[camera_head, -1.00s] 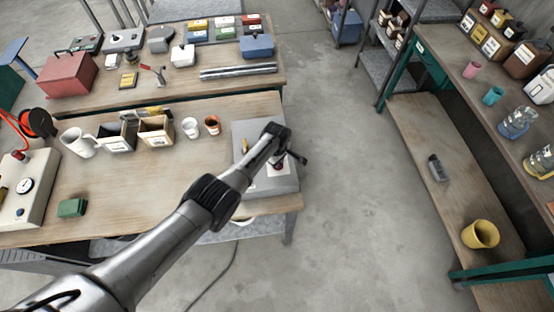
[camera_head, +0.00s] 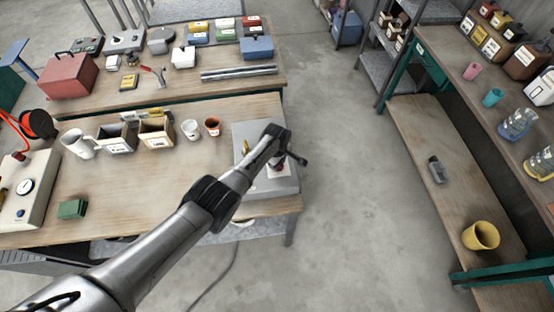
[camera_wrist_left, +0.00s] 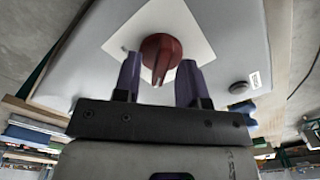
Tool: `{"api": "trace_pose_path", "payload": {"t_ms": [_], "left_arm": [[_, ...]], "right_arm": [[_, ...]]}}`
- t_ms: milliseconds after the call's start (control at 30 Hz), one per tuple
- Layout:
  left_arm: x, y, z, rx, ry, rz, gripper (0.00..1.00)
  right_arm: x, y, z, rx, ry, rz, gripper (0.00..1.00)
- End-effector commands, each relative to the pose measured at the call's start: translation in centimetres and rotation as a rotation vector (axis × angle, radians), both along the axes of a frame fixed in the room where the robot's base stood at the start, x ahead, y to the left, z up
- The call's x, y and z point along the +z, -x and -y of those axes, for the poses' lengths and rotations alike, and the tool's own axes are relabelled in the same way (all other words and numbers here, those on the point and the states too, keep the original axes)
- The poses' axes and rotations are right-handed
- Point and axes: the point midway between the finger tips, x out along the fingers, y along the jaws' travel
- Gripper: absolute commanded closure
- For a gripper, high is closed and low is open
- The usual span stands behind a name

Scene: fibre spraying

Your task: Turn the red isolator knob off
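The red isolator knob (camera_wrist_left: 160,57) sits on a white square plate (camera_wrist_left: 192,32) on a grey panel (camera_wrist_left: 235,50). In the left wrist view its pointer ridge points down the picture, toward the gripper body. My left gripper (camera_wrist_left: 159,78) is open, with one finger on each side of the knob's lower part. Small gaps seem to show beside the ridge; whether a finger touches it I cannot tell. In the head view the grey panel (camera_head: 253,131) lies at the bench's right end. My left gripper (camera_head: 291,155) is over it and hides most of the knob. My right gripper is not in view.
A black button (camera_wrist_left: 239,87) is on the panel beside the knob. A gauge box (camera_head: 27,190) stands at the far left. The floor right of the bench is clear.

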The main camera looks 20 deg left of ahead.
Motion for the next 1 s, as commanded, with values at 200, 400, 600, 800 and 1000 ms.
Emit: {"api": "trace_pose_path", "payload": {"t_ms": [200, 400, 600, 800, 1000], "left_arm": [[2.3, 0.0, 0.0, 0.0, 0.001, 0.002, 0.62], [6.0, 0.0, 0.0, 0.001, 0.001, 0.003, 0.62], [9.4, -0.1, 0.0, 0.001, 0.0, 0.004, 0.62], [12.0, 0.0, 0.0, 0.001, 0.001, 0.002, 0.62], [13.5, 0.0, 0.0, 0.0, 0.0, 0.001, 0.62]], "right_arm": [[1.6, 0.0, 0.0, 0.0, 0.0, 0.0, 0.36], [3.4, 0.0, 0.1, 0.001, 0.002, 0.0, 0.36], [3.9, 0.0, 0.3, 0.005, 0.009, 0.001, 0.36], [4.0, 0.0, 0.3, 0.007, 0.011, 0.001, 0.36], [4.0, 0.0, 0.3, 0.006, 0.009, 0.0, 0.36]]}}
